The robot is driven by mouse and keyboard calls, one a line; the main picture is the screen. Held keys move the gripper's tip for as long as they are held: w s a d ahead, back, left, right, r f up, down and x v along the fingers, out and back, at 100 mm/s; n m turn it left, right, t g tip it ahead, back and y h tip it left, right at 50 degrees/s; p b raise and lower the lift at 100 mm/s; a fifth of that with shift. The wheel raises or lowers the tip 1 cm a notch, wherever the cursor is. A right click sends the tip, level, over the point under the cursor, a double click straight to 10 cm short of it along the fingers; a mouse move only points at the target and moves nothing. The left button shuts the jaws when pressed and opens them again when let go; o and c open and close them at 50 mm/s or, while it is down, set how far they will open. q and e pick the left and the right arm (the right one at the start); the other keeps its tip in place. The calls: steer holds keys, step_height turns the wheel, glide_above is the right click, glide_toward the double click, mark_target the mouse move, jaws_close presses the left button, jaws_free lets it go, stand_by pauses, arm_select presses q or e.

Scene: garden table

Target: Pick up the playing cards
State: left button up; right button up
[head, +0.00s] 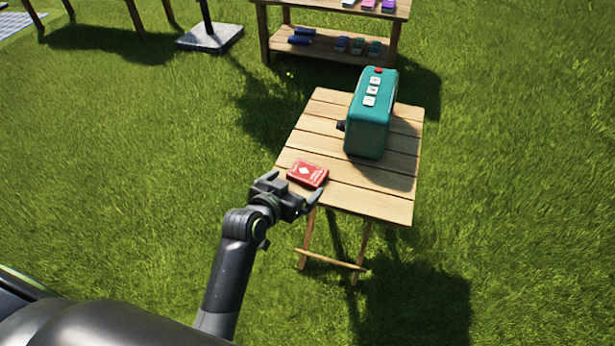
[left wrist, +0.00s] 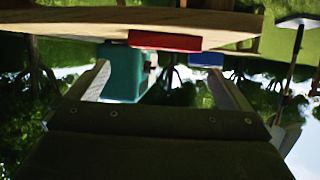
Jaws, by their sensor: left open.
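The playing cards are a red box (head: 307,174) with a white diamond, lying flat near the left front edge of the small wooden table (head: 372,199). My left gripper (head: 294,187) is open at that edge, its fingers pointing toward the box and spread to either side of its near end. Nothing is held. The left wrist view looks upside down; there the red box (left wrist: 165,41) shows edge-on against the table (left wrist: 60,22), between the open fingers (left wrist: 158,70) but offset toward the table side. I cannot tell whether the fingers touch it. My right gripper is not in view.
A teal toaster-like appliance (head: 367,125) stands upright on the table behind the cards; it also shows in the left wrist view (left wrist: 123,80). A wooden shelf (head: 330,50) with small coloured items stands at the back. The table's front right is clear.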

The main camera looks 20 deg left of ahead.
mark_target(307, 172)
arm_select(q)
steer(key=shift+b+x, duration=0.4)
steer(key=shift+x, duration=1.1)
steer(key=x, duration=0.2)
steer(key=b+x, duration=0.1)
steer(key=shift+w+a+f, duration=0.2)
steer(key=shift+f, duration=0.1)
steer(key=shift+w+d+f, duration=0.1)
steer(key=shift+w, duration=0.25)
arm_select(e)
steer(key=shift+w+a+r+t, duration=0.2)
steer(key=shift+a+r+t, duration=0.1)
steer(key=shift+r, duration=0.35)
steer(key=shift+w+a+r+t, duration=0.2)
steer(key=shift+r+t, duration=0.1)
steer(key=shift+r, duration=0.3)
arm_select(q)
steer(key=c, duration=0.9)
